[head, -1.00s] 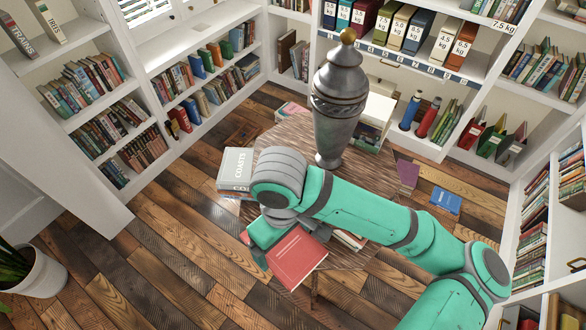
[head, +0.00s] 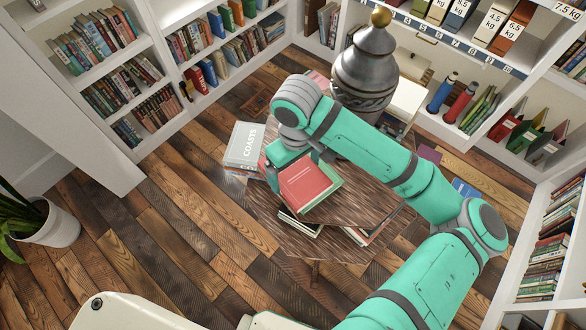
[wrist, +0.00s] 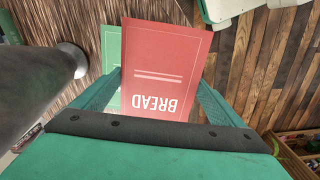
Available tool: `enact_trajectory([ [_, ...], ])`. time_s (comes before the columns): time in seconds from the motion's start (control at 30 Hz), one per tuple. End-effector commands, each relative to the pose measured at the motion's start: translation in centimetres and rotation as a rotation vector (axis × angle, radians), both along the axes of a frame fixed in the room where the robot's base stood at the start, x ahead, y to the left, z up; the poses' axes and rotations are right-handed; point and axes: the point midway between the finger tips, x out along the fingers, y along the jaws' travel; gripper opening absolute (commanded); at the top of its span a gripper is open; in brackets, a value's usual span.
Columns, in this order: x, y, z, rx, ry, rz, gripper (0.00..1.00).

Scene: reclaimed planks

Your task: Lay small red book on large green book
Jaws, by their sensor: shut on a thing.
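The small red book (head: 303,185), titled BREAD in the wrist view (wrist: 165,65), is gripped by my gripper (head: 283,170). The two green fingers stand at its left and right sides in the wrist view (wrist: 150,98). The large green book (head: 328,193) is under the red one in the head view, showing along its right and lower edges. In the wrist view a green strip (wrist: 110,62) shows left of the red book. Most of the green book is hidden. I cannot tell whether the two books touch.
The books are over a wooden table (head: 355,205). A metal urn (head: 364,75) stands behind my arm; its dark body also fills the left of the wrist view (wrist: 40,75). A grey COASTS book (head: 245,146) lies left. Other books lie at the table's front. Shelves surround the floor.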

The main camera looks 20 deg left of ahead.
Motion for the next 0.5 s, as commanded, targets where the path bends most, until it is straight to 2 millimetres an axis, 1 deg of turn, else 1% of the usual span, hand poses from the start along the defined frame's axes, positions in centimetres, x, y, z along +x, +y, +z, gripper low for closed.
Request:
enact_trajectory([
  [0.1, 1.5, 0.9, -2.1, -0.002, 0.002, 0.001, 0.62],
  [0.23, 2.7, 2.0, -3.9, -0.002, 0.001, 0.011, 0.62],
  [0.33, 3.3, 2.5, -4.7, 0.000, 0.001, 0.014, 0.62],
  [0.5, 3.9, 2.5, -5.4, 0.001, 0.001, 0.009, 0.62],
])
